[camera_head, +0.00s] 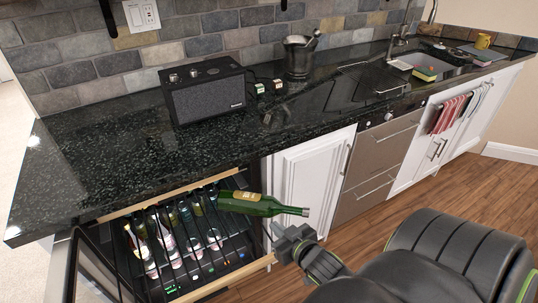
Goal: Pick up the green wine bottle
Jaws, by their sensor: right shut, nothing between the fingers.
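The green wine bottle (262,206) has a yellowish label and lies nearly level, its neck pointing right. It shows in front of the right front edge of the open wine cooler (112,212), under the counter. My right gripper (279,232) is just below the bottle in the picture, shut and with nothing between its fingers. I cannot tell whether the gripper touches the bottle or what supports the bottle. My left gripper is not in view.
Several other bottles (168,243) lie in the cooler rack. The cooler's open door (88,268) stands at the lower left. Wooden floor (372,222) is clear at right.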

